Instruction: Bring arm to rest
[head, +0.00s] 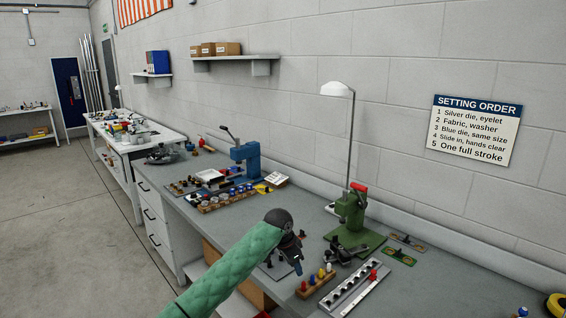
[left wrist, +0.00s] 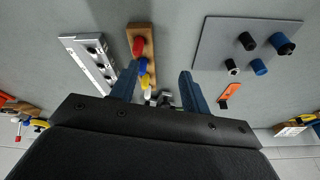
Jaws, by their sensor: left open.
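My left arm in its green quilted sleeve (head: 228,270) reaches in from the bottom of the head view over the near edge of the bench. My left gripper (head: 297,263) points down above the grey bench top, next to a grey plate. In the left wrist view its two blue fingers (left wrist: 160,86) are apart with no object held between them. Below them are a wooden block with red, yellow and blue pieces (left wrist: 141,47) and the grey plate with black and blue pegs (left wrist: 210,45). My right gripper is not in view.
A green press (head: 351,215) with a red handle and a lamp stands behind the gripper. A blue press (head: 245,160) is farther left. A slotted metal rail (head: 352,290) lies to the right. Bare bench top (head: 450,280) shows at right. A sign (head: 476,130) hangs on the wall.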

